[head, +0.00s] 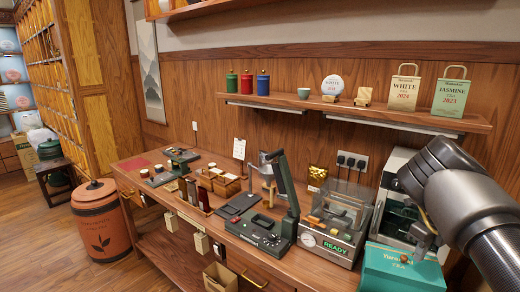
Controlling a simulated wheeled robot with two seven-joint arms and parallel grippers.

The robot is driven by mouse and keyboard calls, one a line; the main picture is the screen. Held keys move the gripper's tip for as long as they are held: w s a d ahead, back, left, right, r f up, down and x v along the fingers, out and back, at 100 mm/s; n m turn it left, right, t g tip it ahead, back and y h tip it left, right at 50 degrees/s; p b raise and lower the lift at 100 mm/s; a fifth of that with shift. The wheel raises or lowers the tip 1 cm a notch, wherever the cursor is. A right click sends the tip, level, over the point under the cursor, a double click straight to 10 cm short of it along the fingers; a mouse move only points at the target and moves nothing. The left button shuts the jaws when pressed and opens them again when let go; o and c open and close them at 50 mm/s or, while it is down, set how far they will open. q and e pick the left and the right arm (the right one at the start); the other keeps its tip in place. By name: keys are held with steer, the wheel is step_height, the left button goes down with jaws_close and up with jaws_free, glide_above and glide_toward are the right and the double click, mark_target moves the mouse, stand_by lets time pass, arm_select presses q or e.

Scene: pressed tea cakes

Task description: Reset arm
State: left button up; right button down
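My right arm comes in from the lower right corner, and its dark grey links are bent over the right end of the wooden counter (255,212). My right gripper (424,240) seems to be at the end of this arm, in front of a white cabinet and above a teal tea box (403,272). Its fingers are small and partly hidden by the arm, so I cannot tell whether they are open or shut. I cannot tell whether it touches the box. My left gripper and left arm are not in view.
A machine marked READY (335,235) and a black press-like device (268,230) stand on the counter. A wooden shelf (360,112) above holds canisters and tea bags. An orange-brown barrel (100,225) stands on the floor at left. Open floor lies at lower left.

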steer(key=shift+r+p, duration=1.3)
steer(key=shift+r, duration=0.65)
